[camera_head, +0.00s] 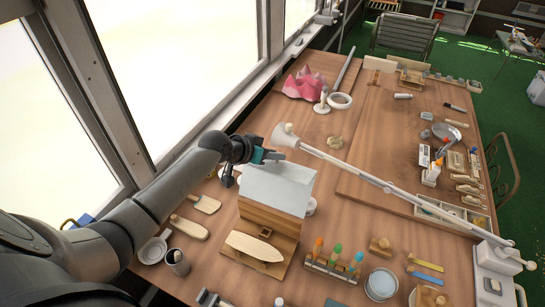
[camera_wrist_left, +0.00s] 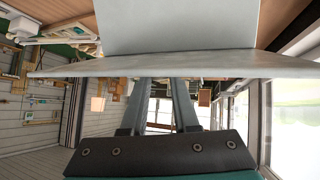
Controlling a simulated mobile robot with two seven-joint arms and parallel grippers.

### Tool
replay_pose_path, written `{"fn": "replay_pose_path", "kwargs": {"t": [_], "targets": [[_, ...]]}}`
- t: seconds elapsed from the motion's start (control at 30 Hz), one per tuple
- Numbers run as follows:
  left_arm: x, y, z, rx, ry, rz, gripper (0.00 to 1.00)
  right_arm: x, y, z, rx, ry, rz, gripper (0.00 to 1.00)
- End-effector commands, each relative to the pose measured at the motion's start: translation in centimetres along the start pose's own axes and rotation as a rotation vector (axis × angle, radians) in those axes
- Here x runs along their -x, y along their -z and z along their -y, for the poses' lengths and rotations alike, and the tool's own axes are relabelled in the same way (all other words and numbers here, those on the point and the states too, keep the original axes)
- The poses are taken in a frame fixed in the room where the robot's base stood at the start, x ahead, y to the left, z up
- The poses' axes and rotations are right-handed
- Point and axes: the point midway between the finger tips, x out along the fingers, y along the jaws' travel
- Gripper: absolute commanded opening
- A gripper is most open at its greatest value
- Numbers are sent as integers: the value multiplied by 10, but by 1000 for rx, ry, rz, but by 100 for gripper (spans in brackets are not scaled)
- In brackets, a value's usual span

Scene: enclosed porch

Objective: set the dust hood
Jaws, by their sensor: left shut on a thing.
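The dust hood, a pale grey box-like cover (camera_head: 277,188), is over a stepped wooden stand (camera_head: 268,220) near the middle of the bench. I cannot tell whether it rests on the stand or hangs just above it. My left gripper (camera_head: 268,156) is shut on the hood's far upper edge. In the left wrist view the fingers (camera_wrist_left: 160,95) meet the hood's pale rim (camera_wrist_left: 170,65), which crosses the picture. A pale boat-shaped wooden piece (camera_head: 255,246) lies on the stand's front part. My right gripper is not in view.
A white lamp arm (camera_head: 370,179) stretches across the bench, its lamp head (camera_head: 285,134) close behind my left gripper. A rack of colored-handled tools (camera_head: 334,262) stands right of the stand. Wooden paddles (camera_head: 189,227) and a cup (camera_head: 177,262) lie left. The large board's middle (camera_head: 385,135) is mostly clear.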

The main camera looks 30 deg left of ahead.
Motion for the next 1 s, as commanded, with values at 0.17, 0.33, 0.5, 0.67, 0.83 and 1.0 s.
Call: {"fn": "replay_pose_path", "kwargs": {"t": [0.17,0.33,0.5,0.67,0.83,1.0], "targets": [[0,0,0,2,0,4,0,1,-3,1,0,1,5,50],[0,0,0,2,-1,4,47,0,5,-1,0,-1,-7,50],[0,0,0,3,-1,4,59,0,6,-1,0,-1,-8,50],[0,0,0,3,-1,4,59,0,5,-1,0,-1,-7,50],[7,-1,0,3,0,5,59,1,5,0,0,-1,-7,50],[27,0,0,0,0,5,59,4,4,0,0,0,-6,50]]}}
